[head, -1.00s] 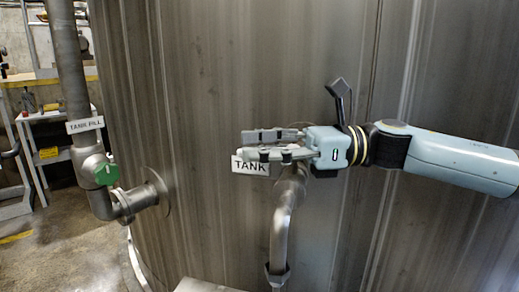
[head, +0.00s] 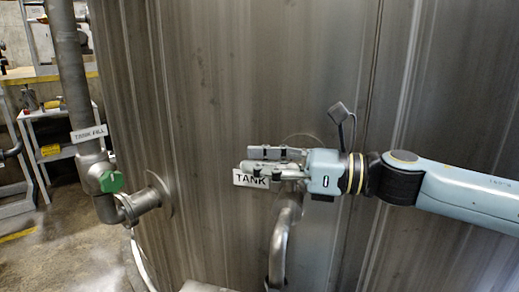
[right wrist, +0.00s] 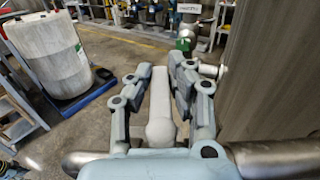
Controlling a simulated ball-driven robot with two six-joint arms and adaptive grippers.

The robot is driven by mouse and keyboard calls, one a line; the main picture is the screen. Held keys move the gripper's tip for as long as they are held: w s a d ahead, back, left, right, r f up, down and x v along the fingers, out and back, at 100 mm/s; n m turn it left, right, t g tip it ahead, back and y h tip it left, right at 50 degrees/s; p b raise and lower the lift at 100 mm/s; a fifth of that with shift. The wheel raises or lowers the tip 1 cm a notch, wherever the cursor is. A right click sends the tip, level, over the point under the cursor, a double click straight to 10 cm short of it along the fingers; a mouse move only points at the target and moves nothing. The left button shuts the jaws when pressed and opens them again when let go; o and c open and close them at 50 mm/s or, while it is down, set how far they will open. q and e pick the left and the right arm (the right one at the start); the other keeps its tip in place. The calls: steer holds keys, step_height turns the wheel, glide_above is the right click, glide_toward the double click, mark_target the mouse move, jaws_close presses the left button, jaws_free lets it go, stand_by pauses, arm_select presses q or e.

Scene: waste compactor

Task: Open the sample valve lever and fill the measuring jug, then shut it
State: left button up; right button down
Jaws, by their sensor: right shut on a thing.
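My right gripper (head: 248,162) reaches in from the right in the head view, level with the top of the bent metal sample pipe (head: 281,240) on the tank's front. In the right wrist view, my right gripper (right wrist: 160,70) has its fingers on both sides of a pale grey bar, the valve lever (right wrist: 160,112), and is shut on it. The fingers hide the lever in the head view. A white label reading "TANK" (head: 250,180) is partly covered below the fingers. I do not see the measuring jug or my left gripper.
The large steel tank (head: 230,80) fills the middle and right. At left, a vertical pipe with a "TANK FILL" label (head: 90,134) carries a green valve knob (head: 111,181).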

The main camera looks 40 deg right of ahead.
steer(key=shift+w+d+m+t+h, duration=0.1)
steer(key=shift+m+t+h, duration=0.2)
steer(key=shift+h, duration=0.1)
steer(key=c, duration=1.2)
jaws_free()
steer(key=shift+c, duration=0.2)
